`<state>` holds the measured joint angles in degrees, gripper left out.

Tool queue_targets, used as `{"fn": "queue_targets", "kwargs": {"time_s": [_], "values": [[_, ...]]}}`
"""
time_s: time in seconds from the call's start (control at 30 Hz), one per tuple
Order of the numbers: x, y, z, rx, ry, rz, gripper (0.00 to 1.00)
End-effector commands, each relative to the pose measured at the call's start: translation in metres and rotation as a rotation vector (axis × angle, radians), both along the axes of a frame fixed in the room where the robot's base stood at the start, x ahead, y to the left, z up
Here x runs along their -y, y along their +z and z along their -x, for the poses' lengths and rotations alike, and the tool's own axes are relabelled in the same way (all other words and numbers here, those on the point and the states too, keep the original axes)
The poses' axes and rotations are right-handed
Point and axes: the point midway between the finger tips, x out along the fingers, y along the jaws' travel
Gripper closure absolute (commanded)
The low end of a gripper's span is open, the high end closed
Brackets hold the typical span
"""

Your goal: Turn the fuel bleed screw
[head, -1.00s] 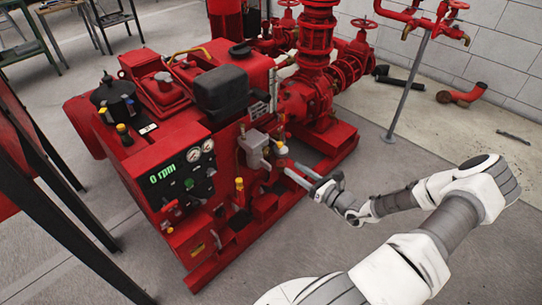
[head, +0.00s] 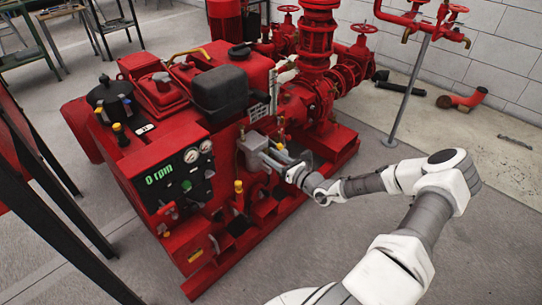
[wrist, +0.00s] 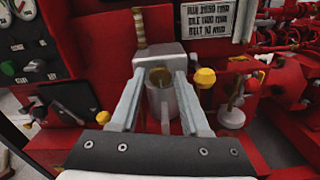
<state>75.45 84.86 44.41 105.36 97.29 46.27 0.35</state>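A small brass screw (wrist: 160,76), which looks like the fuel bleed screw, shows in the wrist view on a grey block (wrist: 150,60) above a grey cylinder (wrist: 163,105). My gripper (wrist: 160,77) is open, with one finger on each side of the screw and a visible gap on both sides. Its fingertips are close to the block; I cannot tell whether they touch it. In the head view, my gripper (head: 268,156) reaches the grey block (head: 254,146) from the right. The screw is not distinguishable there.
A yellow-capped knob (wrist: 205,78) is close to the right finger. A white-bodied fitting (wrist: 232,118) is further right. The control panel (head: 183,175) with gauges is left of the block.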

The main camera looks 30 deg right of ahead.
Motion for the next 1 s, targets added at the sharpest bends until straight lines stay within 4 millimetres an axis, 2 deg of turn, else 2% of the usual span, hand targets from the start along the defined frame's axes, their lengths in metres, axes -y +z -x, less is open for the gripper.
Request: {"fn": "queue_targets", "kwargs": {"time_s": [0.03, 0.23, 0.67, 1.0], "values": [[0.0001, -0.0001, 0.0002, 0.0, 0.0, 0.0, 0.64], [0.0, -0.0002, 0.0004, 0.0, 0.0, 0.0, 1.0], [-0.0004, 0.0017, 0.0006, 0.014, 0.001, 0.04, 1.0], [-0.0012, 0.005, 0.0006, 0.092, 0.002, 0.254, 1.0]]}}
